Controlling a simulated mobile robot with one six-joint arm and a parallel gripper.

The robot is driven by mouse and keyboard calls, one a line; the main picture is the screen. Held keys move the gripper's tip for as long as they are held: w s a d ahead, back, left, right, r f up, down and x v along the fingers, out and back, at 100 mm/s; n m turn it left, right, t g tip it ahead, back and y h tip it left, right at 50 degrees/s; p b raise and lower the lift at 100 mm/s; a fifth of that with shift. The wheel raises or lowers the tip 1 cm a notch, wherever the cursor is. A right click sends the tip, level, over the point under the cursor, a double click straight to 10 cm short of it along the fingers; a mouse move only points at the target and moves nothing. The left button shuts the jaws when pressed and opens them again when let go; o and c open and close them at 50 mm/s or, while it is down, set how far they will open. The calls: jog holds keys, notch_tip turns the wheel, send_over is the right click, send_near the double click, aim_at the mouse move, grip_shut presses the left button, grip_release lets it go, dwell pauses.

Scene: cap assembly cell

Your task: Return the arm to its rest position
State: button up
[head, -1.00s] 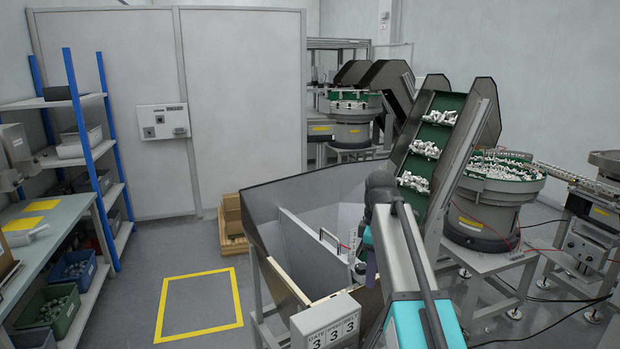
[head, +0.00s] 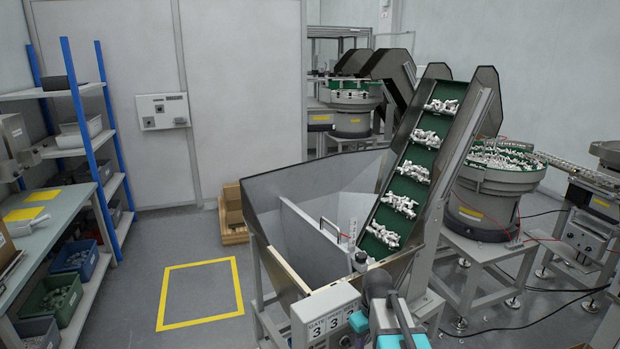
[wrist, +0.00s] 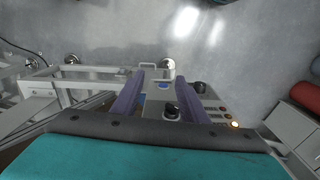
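My gripper (wrist: 160,78) shows in the wrist view with its two purple fingers apart and nothing between them. It points down over a grey control box (wrist: 205,108) with dark knobs, small buttons and a lit orange lamp. I cannot tell how far above the box the fingers are. In the head view only part of my arm shows at the bottom edge, right of the counter box (head: 328,318) marked 3 3 3.
A large grey hopper (head: 285,190) stands in front, with an inclined green conveyor (head: 412,168) carrying white parts. A bowl feeder (head: 490,195) is at right. A workbench (head: 50,230) and blue-posted shelf (head: 78,143) stand at left. The yellow floor square (head: 200,262) is empty.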

jog(key=s+f+m+g+b, duration=0.4)
jog(key=s+f+m+g, duration=0.1)
jog(key=s+f, duration=2.9)
jog(key=shift+s+g, duration=0.4)
jog(key=shift+s, duration=0.15)
jog(key=shift+d, duration=0.1)
